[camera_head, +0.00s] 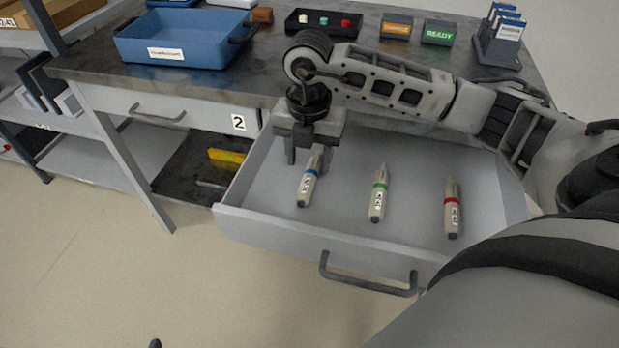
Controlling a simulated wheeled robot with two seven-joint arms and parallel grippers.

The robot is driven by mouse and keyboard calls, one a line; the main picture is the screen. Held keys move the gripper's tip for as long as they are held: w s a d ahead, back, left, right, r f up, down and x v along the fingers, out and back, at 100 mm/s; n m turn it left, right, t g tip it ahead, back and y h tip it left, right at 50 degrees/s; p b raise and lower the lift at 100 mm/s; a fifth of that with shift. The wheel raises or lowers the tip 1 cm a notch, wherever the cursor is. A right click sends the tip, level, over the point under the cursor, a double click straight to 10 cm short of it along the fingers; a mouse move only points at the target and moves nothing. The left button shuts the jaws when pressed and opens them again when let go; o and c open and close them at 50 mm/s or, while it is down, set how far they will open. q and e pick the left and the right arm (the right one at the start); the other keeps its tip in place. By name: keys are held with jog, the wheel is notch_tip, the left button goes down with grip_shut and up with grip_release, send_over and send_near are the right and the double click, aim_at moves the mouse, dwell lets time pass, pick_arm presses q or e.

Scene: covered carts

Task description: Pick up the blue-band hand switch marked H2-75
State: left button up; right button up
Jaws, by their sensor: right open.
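The blue-band hand switch (308,184) lies in the open drawer (256,221) at its left side; its label is too small to read. A green-band switch (379,194) lies in the middle and a red-band switch (452,210) at the right. My right gripper (309,159) is open, pointing down over the far end of the blue-band switch, with a finger on either side in the picture. I cannot tell whether the fingers touch it. My left gripper is not in view.
A card rack (497,42) stands at the right. The drawer's front handle (367,284) sticks out toward me.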

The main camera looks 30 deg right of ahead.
aim_at(308, 179)
jog(key=f, duration=0.5)
jog(key=shift+a+f, duration=0.2)
jog(key=shift+f, duration=0.15)
grip_shut()
jog(key=shift+r, duration=0.1)
